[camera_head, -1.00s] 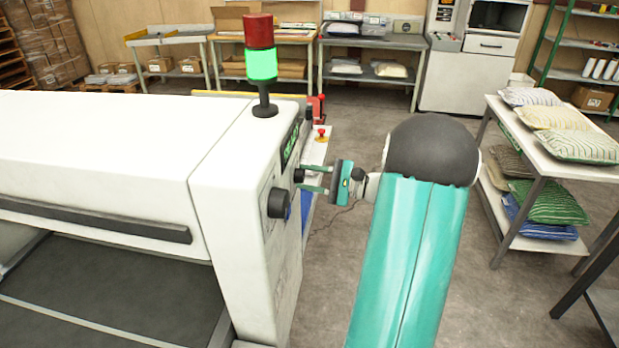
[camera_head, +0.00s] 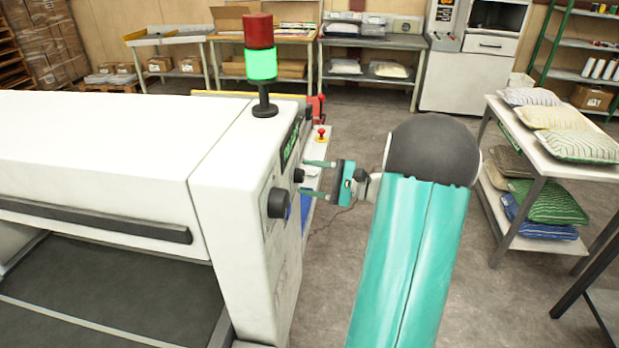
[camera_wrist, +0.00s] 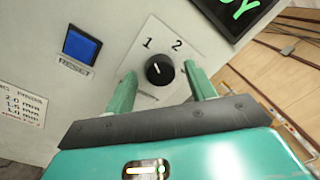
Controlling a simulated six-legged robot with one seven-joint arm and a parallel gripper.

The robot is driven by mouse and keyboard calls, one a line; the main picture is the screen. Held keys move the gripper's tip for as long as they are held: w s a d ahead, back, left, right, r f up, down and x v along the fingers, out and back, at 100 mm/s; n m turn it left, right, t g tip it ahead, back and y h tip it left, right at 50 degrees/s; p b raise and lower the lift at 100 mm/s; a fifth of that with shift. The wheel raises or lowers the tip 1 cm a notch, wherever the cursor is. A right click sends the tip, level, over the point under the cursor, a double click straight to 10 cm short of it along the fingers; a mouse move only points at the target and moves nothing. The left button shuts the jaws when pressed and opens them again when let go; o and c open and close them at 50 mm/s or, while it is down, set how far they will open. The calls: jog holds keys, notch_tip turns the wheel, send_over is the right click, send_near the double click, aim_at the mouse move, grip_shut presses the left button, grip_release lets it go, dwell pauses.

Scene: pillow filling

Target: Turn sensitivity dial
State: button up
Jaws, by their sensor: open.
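The sensitivity dial (camera_wrist: 160,70) is a small black knob on a white plate marked 1 and 2. A short white mark shows on its upper left face, toward the 1. The dial (camera_head: 298,175) also shows in the head view, on the right side of the white machine. My gripper (camera_head: 303,177) is open, with one green finger on each side of the dial. In the wrist view a gap shows between the dial and each finger. The small label under the dial is partly hidden and unreadable.
A blue button (camera_wrist: 81,45) sits left of the dial, and a dark display with green letters (camera_wrist: 240,12) sits above right. A pillow table (camera_head: 490,105) stands at right, with open floor between.

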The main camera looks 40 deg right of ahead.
jog(key=v, duration=1.3)
jog(key=shift+s, duration=0.15)
